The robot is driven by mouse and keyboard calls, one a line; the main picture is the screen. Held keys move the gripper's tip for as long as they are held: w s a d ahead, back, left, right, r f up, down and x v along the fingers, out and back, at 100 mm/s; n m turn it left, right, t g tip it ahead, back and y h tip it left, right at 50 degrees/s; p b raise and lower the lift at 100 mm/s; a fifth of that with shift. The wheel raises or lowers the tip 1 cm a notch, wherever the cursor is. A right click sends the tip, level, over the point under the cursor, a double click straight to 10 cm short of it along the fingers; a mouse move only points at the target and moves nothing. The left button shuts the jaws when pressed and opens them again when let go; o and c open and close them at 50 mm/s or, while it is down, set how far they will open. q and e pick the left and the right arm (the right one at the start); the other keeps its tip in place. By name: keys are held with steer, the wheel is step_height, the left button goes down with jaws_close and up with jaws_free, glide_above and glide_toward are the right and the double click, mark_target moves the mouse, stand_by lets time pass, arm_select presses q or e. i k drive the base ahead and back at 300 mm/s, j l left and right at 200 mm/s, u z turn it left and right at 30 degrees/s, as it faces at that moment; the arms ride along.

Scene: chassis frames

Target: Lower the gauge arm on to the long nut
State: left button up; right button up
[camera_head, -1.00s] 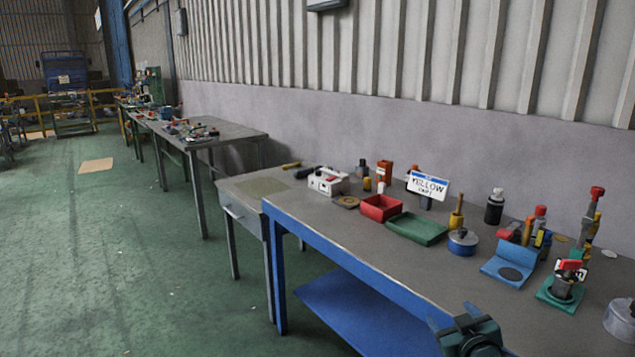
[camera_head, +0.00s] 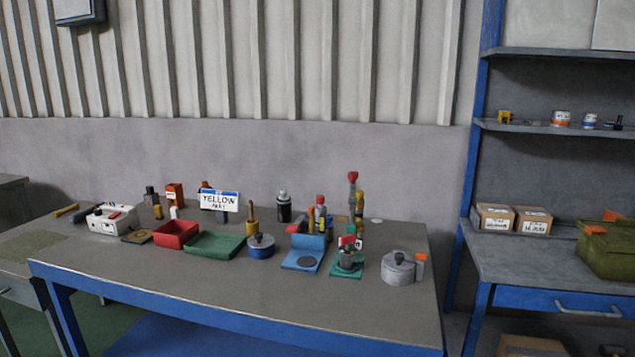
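A small green stand (camera_head: 346,271) is on the right part of the workbench. A dark upright piece (camera_head: 347,259) stands on it, with a small red-and-white part (camera_head: 347,241) at its top. These may be the nut and the gauge, but they are too small to tell, and I cannot make out whether the arm is raised or lowered. A tall post with a red top (camera_head: 352,177) rises behind them. Neither of my grippers is in view.
A blue angled plate (camera_head: 304,250) is left of the stand, and a grey round canister (camera_head: 397,268) is right of it. Red (camera_head: 177,235) and green (camera_head: 216,246) trays lie further left. The bench front is clear. Shelving (camera_head: 575,133) stands at the right.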

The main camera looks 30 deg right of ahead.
mark_target(352, 176)
steer(key=z, duration=1.25)
steer(key=k+j+u, duration=0.2)
steer(key=k, duration=0.45)
steer(key=l+u, duration=0.1)
steer(key=u, duration=1.55)
steer(key=l+u, duration=0.2)
steer(key=u, duration=0.15)
steer(key=l+u, duration=0.15)
steer(key=u, duration=0.2)
steer(key=k+l+u, duration=0.15)
steer(key=u, duration=0.2)
steer(key=k+l, duration=0.2)
steer(key=l, duration=0.15)
steer(key=k+l, duration=0.15)
steer(key=l, duration=0.25)
steer(key=k+l, duration=0.2)
steer(key=l, duration=0.15)
steer(key=k+l, duration=0.15)
steer(key=l, duration=0.25)
steer(key=k+l, duration=0.2)
steer(key=l, duration=0.15)
steer(key=k+l, duration=0.2)
steer(key=l, duration=0.15)
steer(key=k+l, duration=0.15)
steer(key=l, duration=0.25)
steer(key=k+l, duration=0.2)
steer(key=l, duration=0.15)
